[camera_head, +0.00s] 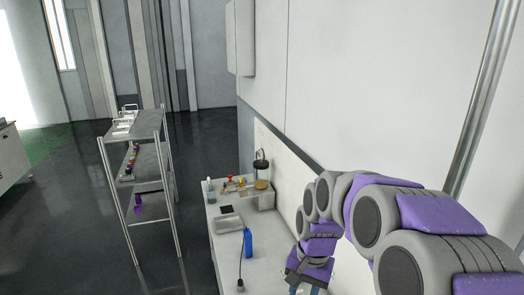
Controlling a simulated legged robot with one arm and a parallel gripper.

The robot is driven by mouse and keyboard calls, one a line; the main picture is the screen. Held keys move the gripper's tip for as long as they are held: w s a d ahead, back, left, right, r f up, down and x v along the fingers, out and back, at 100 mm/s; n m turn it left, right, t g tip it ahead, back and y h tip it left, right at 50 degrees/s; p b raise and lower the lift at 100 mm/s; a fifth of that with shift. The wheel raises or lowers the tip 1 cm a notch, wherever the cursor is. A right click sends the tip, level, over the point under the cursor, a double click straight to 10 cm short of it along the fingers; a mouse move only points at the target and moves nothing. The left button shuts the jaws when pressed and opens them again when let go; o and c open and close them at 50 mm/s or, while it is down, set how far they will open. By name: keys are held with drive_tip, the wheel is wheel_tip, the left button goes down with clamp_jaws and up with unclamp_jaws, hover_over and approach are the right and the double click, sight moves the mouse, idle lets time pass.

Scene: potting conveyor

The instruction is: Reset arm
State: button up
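My arm reaches in from the right edge, its grey and purple links bent downward in front of the white wall. My gripper (308,287) is at the bottom edge of the view, pointing down beside the right side of the white bench (223,258). Its fingertips are cut off or too small to make out, so I cannot tell whether it is open or holds anything.
On the bench are a blue bottle (248,243), a grey tray (229,222), a glass jar with a black lid (262,172) and a small clear bottle (211,190). A metal shelf rack (150,124) stands left. Dark floor (60,220) is clear beyond it.

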drive_tip(key=s+d+f+n+b, duration=0.1)
drive_tip(key=s+d+n+b, duration=0.1)
drive_tip(key=s, duration=1.1)
drive_tip(key=s+d+f+n+h+b, duration=0.1)
drive_tip(key=s+d+f+n, duration=0.1)
drive_tip(key=s, duration=1.2)
drive_tip(key=shift+d+f+n+g+b, duration=0.25)
drive_tip(key=shift+f+n+g+b, duration=0.05)
drive_tip(key=shift+n+g+b, duration=0.1)
